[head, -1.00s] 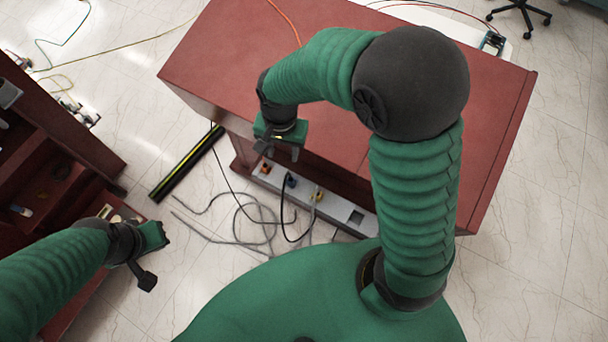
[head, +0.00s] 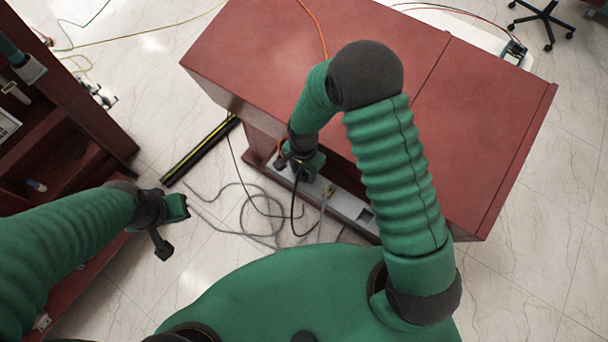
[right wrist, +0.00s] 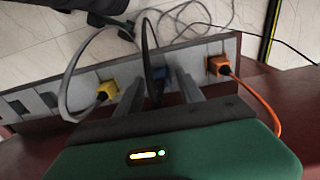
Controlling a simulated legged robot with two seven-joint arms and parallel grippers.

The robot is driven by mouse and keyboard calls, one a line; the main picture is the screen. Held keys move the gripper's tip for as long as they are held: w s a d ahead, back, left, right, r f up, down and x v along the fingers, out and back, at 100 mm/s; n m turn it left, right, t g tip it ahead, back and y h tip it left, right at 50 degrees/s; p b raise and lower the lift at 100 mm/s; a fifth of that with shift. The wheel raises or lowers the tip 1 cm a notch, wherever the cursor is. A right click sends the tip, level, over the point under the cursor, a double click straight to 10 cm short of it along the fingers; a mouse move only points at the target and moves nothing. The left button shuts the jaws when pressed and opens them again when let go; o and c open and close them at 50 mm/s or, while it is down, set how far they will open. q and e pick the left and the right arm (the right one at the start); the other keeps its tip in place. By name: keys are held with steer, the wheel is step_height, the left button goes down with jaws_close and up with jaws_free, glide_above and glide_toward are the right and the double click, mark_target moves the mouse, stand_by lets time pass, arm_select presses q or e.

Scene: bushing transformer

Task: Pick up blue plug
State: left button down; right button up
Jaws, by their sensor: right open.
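The blue plug (right wrist: 157,92) sits in the grey socket strip (right wrist: 50,98) with a black cable rising from it. My right gripper (right wrist: 157,78) is open, with one finger on each side of the blue plug; whether they touch it I cannot tell. In the head view the right gripper (head: 303,172) is low over the strip (head: 350,207) and hides the blue plug. My left gripper (head: 175,218) hangs at the left over the floor, away from the strip; its jaw opening is not clear.
A yellow plug (right wrist: 107,90) and an orange plug (right wrist: 218,66) flank the blue one. The strip lies along the red cabinet (head: 400,90), whose top overhangs it. Loose cables (head: 245,215) lie on the floor. A black and yellow bar (head: 200,150) lies nearby.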

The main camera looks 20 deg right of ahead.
steer(key=shift+w+a+f, duration=0.15)
steer(key=shift+f, duration=0.4)
steer(key=shift+d, duration=0.3)
steer(key=c, duration=0.9)
steer(key=shift+a, duration=0.1)
jaws_close()
steer(key=shift+a+r, duration=0.1)
